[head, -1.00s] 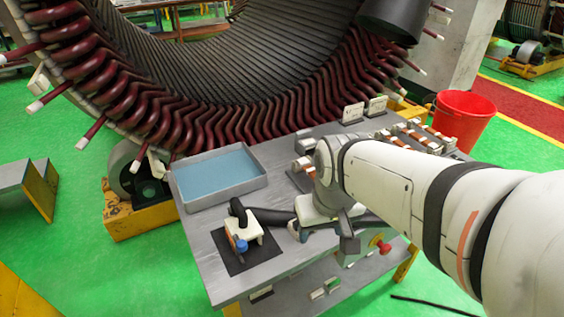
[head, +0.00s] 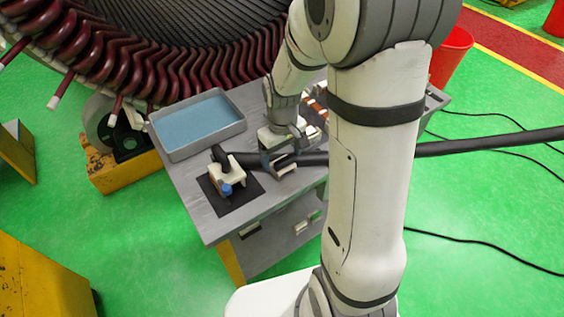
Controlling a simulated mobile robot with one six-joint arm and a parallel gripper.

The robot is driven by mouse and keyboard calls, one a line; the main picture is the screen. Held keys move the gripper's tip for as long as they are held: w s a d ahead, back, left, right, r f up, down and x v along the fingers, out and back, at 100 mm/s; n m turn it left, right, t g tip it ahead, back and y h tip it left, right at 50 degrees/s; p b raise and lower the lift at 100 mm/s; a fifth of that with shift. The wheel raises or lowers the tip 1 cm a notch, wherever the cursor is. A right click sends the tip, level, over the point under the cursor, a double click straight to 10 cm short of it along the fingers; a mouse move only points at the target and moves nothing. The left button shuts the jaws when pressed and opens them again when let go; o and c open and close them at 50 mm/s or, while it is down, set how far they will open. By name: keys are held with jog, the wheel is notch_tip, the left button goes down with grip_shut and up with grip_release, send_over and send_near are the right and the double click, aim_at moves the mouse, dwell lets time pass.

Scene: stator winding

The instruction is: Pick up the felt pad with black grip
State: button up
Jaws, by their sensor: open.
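The felt pad with black grip (head: 228,171) appears to be the cream block with a black upright handle. It stands on a dark square mat (head: 240,199) near the left front of the grey table (head: 205,218). A blue knob-like part (head: 226,190) shows at its front. My gripper (head: 273,170) is open, low over the table just right of the pad and apart from it. Its fingers are small and partly merge with a black tube behind them.
A grey tray with a blue inside (head: 198,122) lies behind the pad. A long black tube (head: 470,141) runs from near the pad, behind my arm, to the right. A red bucket (head: 452,55) stands beyond the table. My arm hides much of the table's right side.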

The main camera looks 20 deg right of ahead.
aim_at(283, 158)
notch_tip(283, 158, down, 4)
jog(key=shift+d+f, duration=0.1)
jog(key=shift+d, duration=0.05)
jog(key=shift+s, duration=0.1)
jog(key=shift+c, duration=0.2)
jog(key=c, duration=1.1)
